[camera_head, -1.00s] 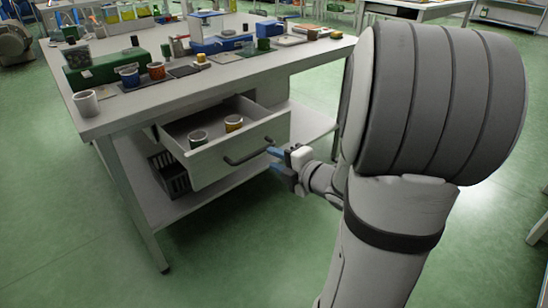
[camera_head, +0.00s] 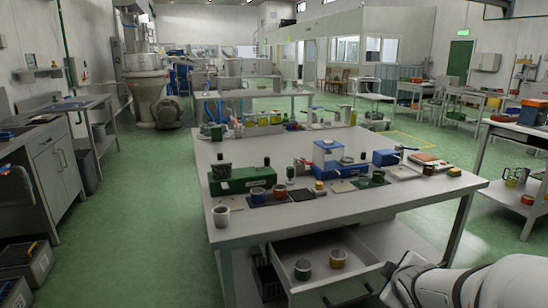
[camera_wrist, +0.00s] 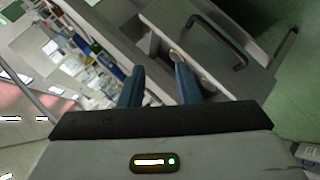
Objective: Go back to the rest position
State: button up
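My gripper (camera_wrist: 160,82) shows in the wrist view with its two blue fingers apart and nothing held between them. In the head view my arm (camera_head: 480,284) comes in at the lower right, and its end is beside the front of the open drawer (camera_head: 295,270). The drawer's dark handle (camera_wrist: 226,45) shows ahead of and to the right of the fingers in the wrist view, clear of them.
Green floor is free to the left. A shelf unit (camera_head: 515,190) stands at the right.

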jog(key=s+a+r+m+g+y+p, duration=0.1)
jog(key=s+a+r+m+g+p, duration=0.2)
jog(key=s+a+r+p, duration=0.3)
jog(key=s+a+r+m+g+y+p, duration=0.1)
jog(key=s+a+r+m+g+p, duration=0.3)
jog(key=s+r+p, duration=0.5)
jog(key=shift+s+a+r+m+g+y, duration=0.25)
jog(key=shift+a+r+m, duration=0.4)
jog(key=shift+a+m, duration=0.45)
